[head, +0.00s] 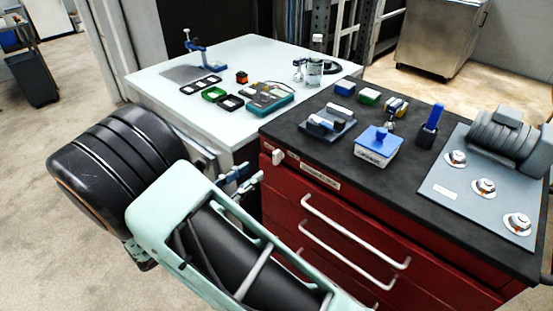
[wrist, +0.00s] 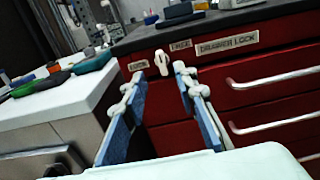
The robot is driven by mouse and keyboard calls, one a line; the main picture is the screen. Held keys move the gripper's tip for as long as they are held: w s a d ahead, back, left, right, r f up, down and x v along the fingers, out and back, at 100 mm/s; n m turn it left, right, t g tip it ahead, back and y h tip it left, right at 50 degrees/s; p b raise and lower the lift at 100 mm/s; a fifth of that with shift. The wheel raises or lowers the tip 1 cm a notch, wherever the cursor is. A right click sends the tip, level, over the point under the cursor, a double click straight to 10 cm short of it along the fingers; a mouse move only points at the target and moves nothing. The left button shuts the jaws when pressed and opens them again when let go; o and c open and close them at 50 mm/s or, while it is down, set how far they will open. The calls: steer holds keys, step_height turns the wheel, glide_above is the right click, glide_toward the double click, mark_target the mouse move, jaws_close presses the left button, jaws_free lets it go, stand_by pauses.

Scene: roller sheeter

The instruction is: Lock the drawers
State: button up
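The red drawer cabinet (head: 290,205) has a dark top and pale bar handles. A small white lock lever (head: 278,157) is on its front, at the upper left corner. In the wrist view the lever (wrist: 162,62) stands between the "LOCK" label (wrist: 138,65) and the "FREE" label (wrist: 181,45); its exact turn is hard to tell. A "DRAWER LOCK" label (wrist: 227,43) is to the right. My gripper (head: 252,180) is open and empty just in front of the cabinet. In the wrist view its blue fingers (wrist: 160,88) frame the lever, apparently short of it.
A white table (head: 150,85) with several small tools adjoins the cabinet at left. On the cabinet top are a blue-lidded box (head: 377,147) and a grey roller machine (head: 505,138). Drawer handles (head: 355,230) stick out below the lever. The drawers look shut.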

mark_target(274, 156)
steer(key=x, duration=0.9)
steer(key=shift+d, duration=0.1)
steer(key=shift+c, duration=0.3)
jaws_close()
